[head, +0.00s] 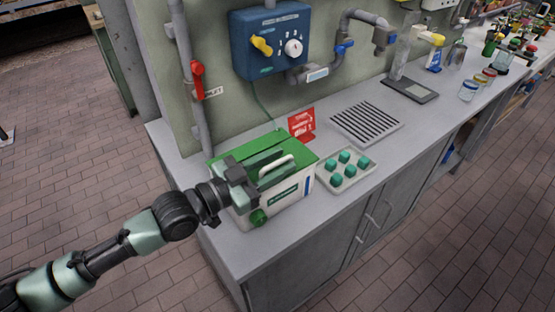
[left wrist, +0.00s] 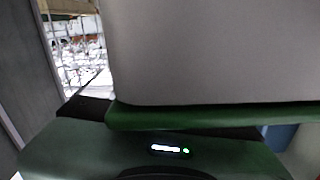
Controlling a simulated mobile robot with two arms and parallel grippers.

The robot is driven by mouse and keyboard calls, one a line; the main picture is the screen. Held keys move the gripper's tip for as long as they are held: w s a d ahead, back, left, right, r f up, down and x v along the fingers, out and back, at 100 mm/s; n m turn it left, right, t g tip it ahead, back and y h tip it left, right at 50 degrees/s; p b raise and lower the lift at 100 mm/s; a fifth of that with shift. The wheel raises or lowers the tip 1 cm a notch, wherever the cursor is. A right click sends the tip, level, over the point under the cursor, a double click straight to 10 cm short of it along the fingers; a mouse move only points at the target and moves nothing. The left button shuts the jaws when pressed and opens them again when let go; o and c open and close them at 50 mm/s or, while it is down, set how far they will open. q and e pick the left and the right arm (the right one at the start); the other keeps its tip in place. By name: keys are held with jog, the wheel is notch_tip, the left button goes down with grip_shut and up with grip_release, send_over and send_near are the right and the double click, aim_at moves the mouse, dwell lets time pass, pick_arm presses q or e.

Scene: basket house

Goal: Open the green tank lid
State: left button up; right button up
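The tank is a white box (head: 298,190) on the bench in the head view, with a green lid (head: 247,147) on top, a pale handle and a round green knob (head: 258,216) low on its front. My left gripper (head: 258,172) is at the lid's front left part, close to the handle, and covers part of the top. Whether its fingers are apart or closed on anything is not clear. In the left wrist view a large grey surface with a green edge (left wrist: 200,116) fills the top, very near the camera. My right gripper is not in view.
A tray (head: 347,187) with several green cubes stands right of the tank, beside a red sign (head: 301,124). A black-slotted grille (head: 366,122) lies behind. A blue control box (head: 271,42) and pipes with a red valve (head: 197,80) are on the wall. The front bench edge is clear.

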pick_arm(q)
grip_shut()
jog(key=shift+r, duration=0.1)
dwell(1.3)
